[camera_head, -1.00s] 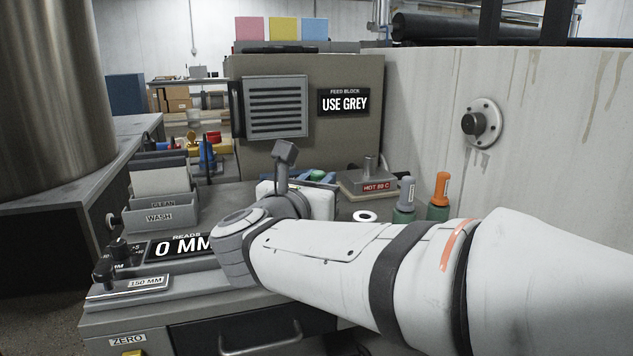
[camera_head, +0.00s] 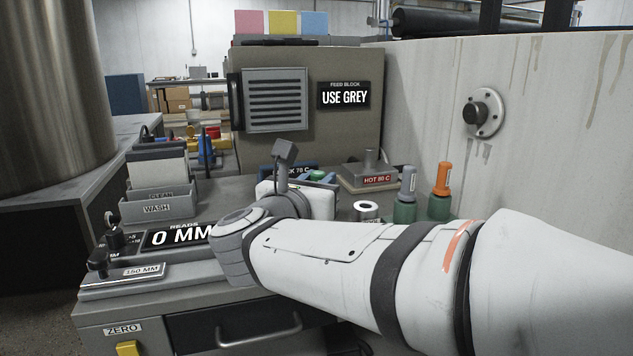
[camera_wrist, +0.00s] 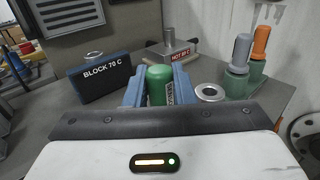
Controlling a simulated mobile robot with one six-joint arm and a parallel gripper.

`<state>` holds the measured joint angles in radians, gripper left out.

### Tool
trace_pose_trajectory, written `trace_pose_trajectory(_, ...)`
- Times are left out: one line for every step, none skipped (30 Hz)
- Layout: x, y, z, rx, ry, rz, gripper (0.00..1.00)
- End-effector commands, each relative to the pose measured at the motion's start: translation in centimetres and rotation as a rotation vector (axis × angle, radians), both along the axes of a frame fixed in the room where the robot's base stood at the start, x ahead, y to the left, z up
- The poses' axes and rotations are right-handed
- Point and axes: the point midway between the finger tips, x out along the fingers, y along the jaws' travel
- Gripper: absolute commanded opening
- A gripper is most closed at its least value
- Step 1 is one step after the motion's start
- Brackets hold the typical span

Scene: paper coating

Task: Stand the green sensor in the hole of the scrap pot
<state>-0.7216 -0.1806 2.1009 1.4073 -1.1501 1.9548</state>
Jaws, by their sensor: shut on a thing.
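The green sensor (camera_wrist: 158,86) is upright between the two blue jaws of my gripper (camera_wrist: 160,82) in the wrist view. The jaws are shut on it, and a label shows on its side. In the head view my gripper (camera_head: 318,178) is mostly hidden behind my wrist, with a bit of green showing. A short, pale round pot with a hole in its top (camera_wrist: 211,93) stands just right of the jaws; it also shows in the head view (camera_head: 366,211). Its label is unreadable, so I cannot tell if it is the scrap pot.
A dark block marked BLOCK 70 C (camera_wrist: 103,77) stands left of the jaws. A block marked HOT 80 C (camera_head: 373,179) stands behind. Grey-topped (camera_head: 406,195) and orange-topped (camera_head: 440,192) sensors stand in green bases at right. A WASH rack (camera_head: 157,208) stands at left.

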Motion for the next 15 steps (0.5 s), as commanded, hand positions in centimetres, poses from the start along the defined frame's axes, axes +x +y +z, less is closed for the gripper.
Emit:
trace_pose_trajectory(0.0, 0.0, -0.22, 0.0, 0.0, 0.0, 0.0)
trace_pose_trajectory(0.0, 0.0, -0.29, 0.0, 0.0, 0.0, 0.0)
trace_pose_trajectory(0.0, 0.0, -0.37, 0.0, 0.0, 0.0, 0.0)
trace_pose_trajectory(0.0, 0.0, -0.43, 0.0, 0.0, 0.0, 0.0)
trace_pose_trajectory(0.0, 0.0, -0.5, 0.0, 0.0, 0.0, 0.0)
trace_pose_trajectory(0.0, 0.0, -0.57, 0.0, 0.0, 0.0, 0.0)
trace_pose_trajectory(0.0, 0.0, -0.61, 0.0, 0.0, 0.0, 0.0)
trace_pose_trajectory(0.0, 0.0, -0.64, 0.0, 0.0, 0.0, 0.0)
trace_pose_trajectory(0.0, 0.0, -0.65, 0.0, 0.0, 0.0, 0.0)
trace_pose_trajectory(0.0, 0.0, -0.65, 0.0, 0.0, 0.0, 0.0)
trace_pose_trajectory(0.0, 0.0, -0.64, 0.0, 0.0, 0.0, 0.0)
trace_pose_trajectory(0.0, 0.0, -0.62, 0.0, 0.0, 0.0, 0.0)
trace_pose_trajectory(0.0, 0.0, -0.61, 0.0, 0.0, 0.0, 0.0)
trace_pose_trajectory(0.0, 0.0, -0.61, 0.0, 0.0, 0.0, 0.0)
trace_pose_trajectory(0.0, 0.0, -0.61, 0.0, 0.0, 0.0, 0.0)
